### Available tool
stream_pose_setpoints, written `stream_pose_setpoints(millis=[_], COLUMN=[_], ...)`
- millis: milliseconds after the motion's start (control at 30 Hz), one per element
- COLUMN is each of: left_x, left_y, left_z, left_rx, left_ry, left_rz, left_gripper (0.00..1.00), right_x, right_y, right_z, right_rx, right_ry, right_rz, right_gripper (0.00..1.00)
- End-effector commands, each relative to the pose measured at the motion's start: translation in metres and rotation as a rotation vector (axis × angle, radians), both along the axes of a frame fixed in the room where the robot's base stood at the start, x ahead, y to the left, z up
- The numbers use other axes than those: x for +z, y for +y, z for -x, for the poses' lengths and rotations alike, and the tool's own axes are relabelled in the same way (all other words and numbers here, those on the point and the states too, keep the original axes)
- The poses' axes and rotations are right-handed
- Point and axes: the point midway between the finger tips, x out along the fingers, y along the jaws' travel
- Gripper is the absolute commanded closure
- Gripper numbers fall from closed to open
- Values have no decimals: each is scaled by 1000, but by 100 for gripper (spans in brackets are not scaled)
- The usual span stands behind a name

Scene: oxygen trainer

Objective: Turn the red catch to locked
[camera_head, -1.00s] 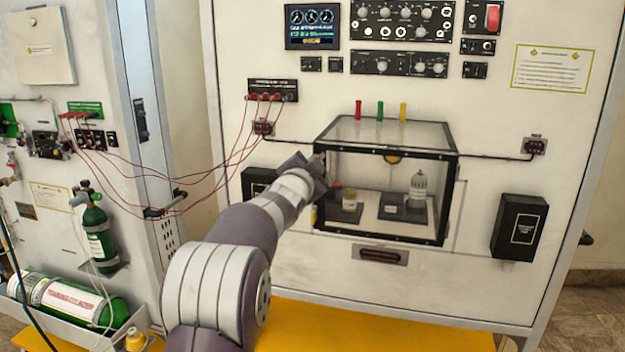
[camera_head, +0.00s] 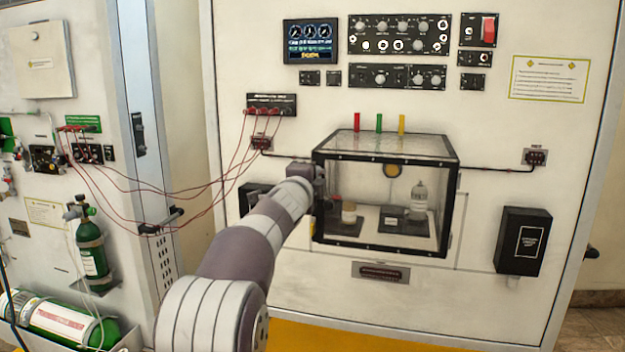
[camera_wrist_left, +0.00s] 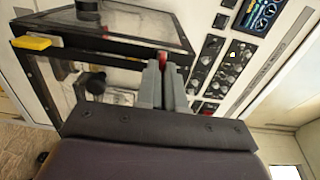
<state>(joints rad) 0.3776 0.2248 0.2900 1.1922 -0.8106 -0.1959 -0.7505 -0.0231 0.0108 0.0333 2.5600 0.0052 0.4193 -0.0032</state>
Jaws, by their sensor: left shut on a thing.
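The clear, black-framed chamber (camera_head: 385,242) stands against the white panel in the head view. My left gripper (camera_head: 320,178) is at the chamber's left front edge, near the upper corner. In the left wrist view my left gripper (camera_wrist_left: 163,66) is shut on the red catch (camera_wrist_left: 163,57), a small red piece showing between the fingertips beside the black frame (camera_wrist_left: 100,45). The rest of the catch is hidden by the fingers, and I cannot read its angle. In the head view my gripper hides the catch. My right gripper is not in view.
A yellow piece (camera_wrist_left: 33,43) sits on the frame in the wrist view. A jar (camera_head: 349,212) and a bottle (camera_head: 419,196) stand inside the chamber. Thin red cables (camera_head: 222,182) hang left of it. A black box (camera_head: 523,241) is on the panel at right.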

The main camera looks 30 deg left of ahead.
Motion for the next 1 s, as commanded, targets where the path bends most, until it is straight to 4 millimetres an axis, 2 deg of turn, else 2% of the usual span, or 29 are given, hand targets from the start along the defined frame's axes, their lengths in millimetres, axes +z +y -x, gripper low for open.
stream_pose_setpoints(millis=[600, 633, 700, 1000], left_x=[-1, -1, -1, -1], left_y=[0, 0, 0, 0], left_z=[0, 0, 0, 2], left_rx=[0, 0, 0, 0], left_ry=[9, 9, 9, 7], left_rz=[-35, -35, -34, -34], left_gripper=[100, 83, 67, 67], right_x=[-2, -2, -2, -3], right_y=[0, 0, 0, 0], right_z=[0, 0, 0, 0], right_rx=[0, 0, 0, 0], right_ry=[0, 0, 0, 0], right_rz=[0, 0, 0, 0], right_gripper=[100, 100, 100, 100])
